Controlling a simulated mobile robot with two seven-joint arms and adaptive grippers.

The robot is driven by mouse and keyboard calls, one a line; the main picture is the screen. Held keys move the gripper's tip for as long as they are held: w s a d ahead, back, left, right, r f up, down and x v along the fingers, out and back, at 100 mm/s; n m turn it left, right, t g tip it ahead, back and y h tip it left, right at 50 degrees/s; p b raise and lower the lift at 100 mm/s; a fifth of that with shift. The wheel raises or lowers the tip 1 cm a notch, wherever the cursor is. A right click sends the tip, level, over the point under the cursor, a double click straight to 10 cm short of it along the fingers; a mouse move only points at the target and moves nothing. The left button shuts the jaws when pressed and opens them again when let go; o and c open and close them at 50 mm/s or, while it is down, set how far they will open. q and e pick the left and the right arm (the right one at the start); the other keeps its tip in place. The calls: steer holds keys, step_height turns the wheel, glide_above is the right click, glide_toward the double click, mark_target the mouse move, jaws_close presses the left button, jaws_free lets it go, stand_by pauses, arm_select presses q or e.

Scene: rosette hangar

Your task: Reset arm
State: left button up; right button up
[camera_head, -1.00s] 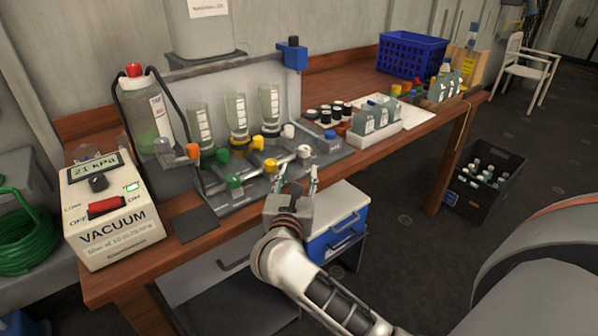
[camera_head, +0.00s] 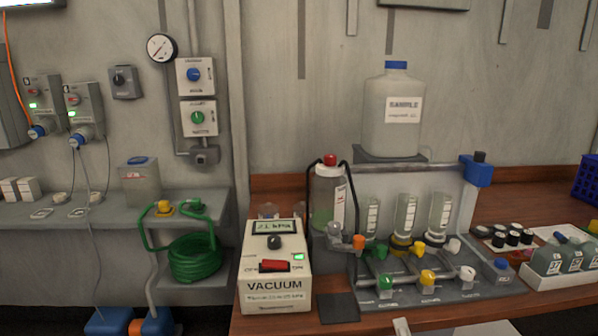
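The wooden bench (camera_head: 262,326) is at the lower right. On it stands the cream vacuum box (camera_head: 276,290), with a display and a red switch. Beside it is a red-capped bottle (camera_head: 330,196) with greenish contents and black tubing. To its right is the grey manifold rack (camera_head: 445,292) with several clear funnels and green, yellow and white valve knobs. A white sample jug (camera_head: 392,130) with a blue cap stands up behind the rack.
Wall boxes and a gauge (camera_head: 161,48) are above. A white bottle tray (camera_head: 562,280) is at the right, and a dark pad (camera_head: 339,307) lies at the bench front.

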steer(key=s+f+n+g+p, duration=0.1)
steer(key=s+f+n+g, duration=0.4)
steer(key=f, duration=0.8)
steer(key=s+f+n+g+y+p, duration=0.1)
steer(key=s+f+n+g, duration=0.5)
steer(key=s+f+n, duration=0.6)
steer(key=shift+s+a+f+n, duration=0.3)
steer(key=shift+s+a+f, duration=0.1)
steer(key=shift+s+f, duration=0.2)
